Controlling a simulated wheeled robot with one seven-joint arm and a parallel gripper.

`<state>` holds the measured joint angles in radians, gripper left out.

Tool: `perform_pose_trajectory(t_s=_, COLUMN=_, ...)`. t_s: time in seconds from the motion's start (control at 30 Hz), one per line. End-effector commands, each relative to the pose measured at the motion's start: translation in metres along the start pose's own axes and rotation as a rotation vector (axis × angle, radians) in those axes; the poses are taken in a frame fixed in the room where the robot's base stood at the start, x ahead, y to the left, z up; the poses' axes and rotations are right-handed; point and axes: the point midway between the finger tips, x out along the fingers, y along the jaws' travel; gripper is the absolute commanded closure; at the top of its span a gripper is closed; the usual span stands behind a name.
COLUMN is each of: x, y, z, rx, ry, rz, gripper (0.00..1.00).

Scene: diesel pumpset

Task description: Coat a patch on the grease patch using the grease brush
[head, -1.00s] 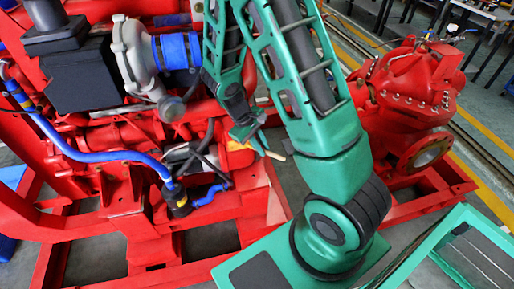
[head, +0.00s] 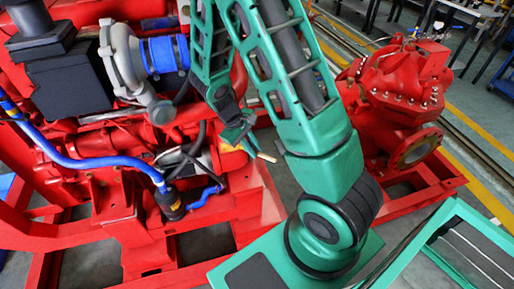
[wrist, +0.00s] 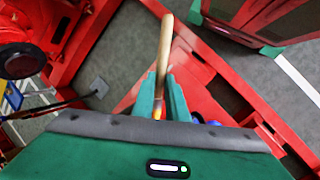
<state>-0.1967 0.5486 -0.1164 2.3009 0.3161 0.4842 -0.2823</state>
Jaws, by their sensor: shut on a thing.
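My gripper (head: 240,135) is in front of the red engine in the head view, with its fingers pointing down and to the right. In the wrist view my gripper (wrist: 162,92) is shut on the grease brush. The brush's pale wooden handle (wrist: 165,45) sticks out beyond the fingertips, and an orange part shows low between the fingers. The handle end also shows in the head view (head: 266,157). The bristles are not visible. I cannot pick out the grease patch in either view.
The red engine has a silver turbo housing (head: 121,60) and a blue hose (head: 90,154) close left of my gripper. A red pump (head: 400,85) stands to the right on the red base frame (head: 428,178). Grey floor shows between the frame members.

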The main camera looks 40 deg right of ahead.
Motion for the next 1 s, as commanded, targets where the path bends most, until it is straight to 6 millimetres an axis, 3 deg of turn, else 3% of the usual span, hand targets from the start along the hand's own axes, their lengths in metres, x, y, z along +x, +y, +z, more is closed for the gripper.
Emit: perform_pose_trajectory(t_s=1.0, x=-0.02, y=-0.041, z=-0.024, rx=-0.002, ry=0.003, rz=0.001, gripper=1.0)
